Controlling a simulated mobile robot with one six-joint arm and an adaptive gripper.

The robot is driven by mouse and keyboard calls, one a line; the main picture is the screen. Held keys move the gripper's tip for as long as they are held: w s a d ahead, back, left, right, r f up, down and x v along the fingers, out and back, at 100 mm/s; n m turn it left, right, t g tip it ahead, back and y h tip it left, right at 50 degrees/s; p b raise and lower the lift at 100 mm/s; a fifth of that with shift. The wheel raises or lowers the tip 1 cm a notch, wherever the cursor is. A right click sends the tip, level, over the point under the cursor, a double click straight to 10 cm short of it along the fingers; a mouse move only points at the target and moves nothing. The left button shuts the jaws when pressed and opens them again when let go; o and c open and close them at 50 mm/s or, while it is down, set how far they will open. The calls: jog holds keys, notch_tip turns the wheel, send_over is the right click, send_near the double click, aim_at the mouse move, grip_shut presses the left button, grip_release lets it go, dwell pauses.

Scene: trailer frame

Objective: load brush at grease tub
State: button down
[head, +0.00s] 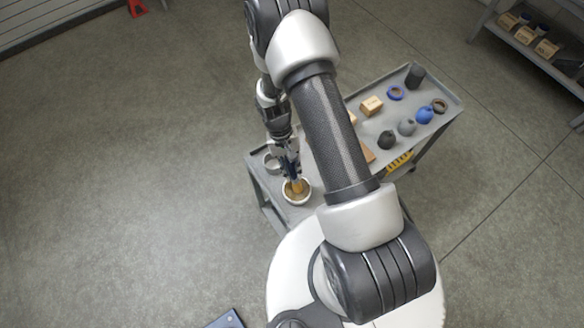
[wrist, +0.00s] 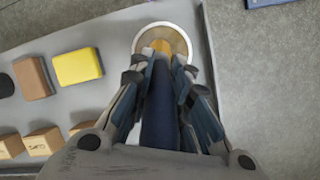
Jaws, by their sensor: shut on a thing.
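My gripper (head: 288,160) is over the near left end of the grey cart. In the wrist view my gripper (wrist: 162,76) is shut on the dark blue handle of the brush (wrist: 160,112). The brush points down, and its tan tip is over or inside the grease tub. The grease tub (head: 297,202) is a round, pale-rimmed bowl with yellowish-brown contents. It also shows in the wrist view (wrist: 139,38), just beyond the fingertips. I cannot tell how deep the bristles sit in the grease.
The grey cart (head: 444,92) also carries a metal cup (head: 269,160) beside the tub, small boxes (head: 371,105), a blue round item (head: 425,115) and a dark cylinder (head: 415,76). A yellow block (wrist: 78,66) and brown block (wrist: 32,77) lie left of the brush.

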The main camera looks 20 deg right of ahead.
jog(key=shift+r+p, duration=2.35)
jog(key=shift+r, duration=1.15)
